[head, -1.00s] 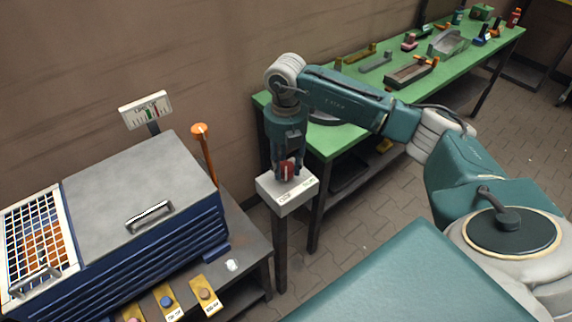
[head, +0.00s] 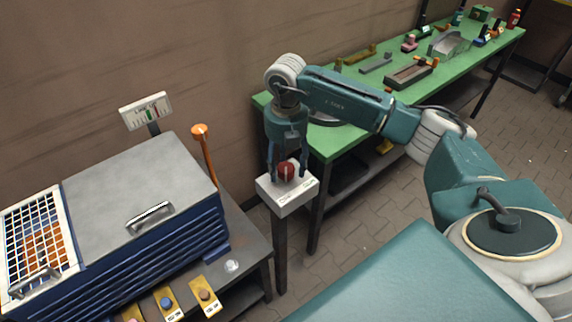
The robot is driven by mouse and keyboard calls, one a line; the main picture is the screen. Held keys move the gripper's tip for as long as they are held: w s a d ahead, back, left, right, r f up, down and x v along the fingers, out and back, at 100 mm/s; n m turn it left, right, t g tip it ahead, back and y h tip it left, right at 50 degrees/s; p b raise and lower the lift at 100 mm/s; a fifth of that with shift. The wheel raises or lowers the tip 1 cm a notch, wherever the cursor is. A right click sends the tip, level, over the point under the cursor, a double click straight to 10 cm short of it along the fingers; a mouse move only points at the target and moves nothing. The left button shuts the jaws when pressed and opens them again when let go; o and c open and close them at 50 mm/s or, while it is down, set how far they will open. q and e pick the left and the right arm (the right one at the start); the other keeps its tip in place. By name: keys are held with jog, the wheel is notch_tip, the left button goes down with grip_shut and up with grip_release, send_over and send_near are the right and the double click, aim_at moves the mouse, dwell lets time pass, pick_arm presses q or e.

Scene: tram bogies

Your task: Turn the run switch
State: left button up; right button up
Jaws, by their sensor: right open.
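The run switch is a red knob (head: 286,171) on top of a pale grey box (head: 287,197), which stands on a dark post. The box carries small labels on its front edge. My right gripper (head: 288,174) points straight down over the box. Its fingers are spread open, one on each side of the red knob, with a gap to the knob visible. My left gripper is not in view.
A blue machine (head: 120,235) with a grey lid and a grid panel stands at the left on a grey table. A green workbench (head: 340,137) with several parts runs behind my right arm.

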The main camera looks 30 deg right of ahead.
aim_at(286, 167)
notch_tip(286, 167, up, 12)
dwell(0.5)
dwell(0.5)
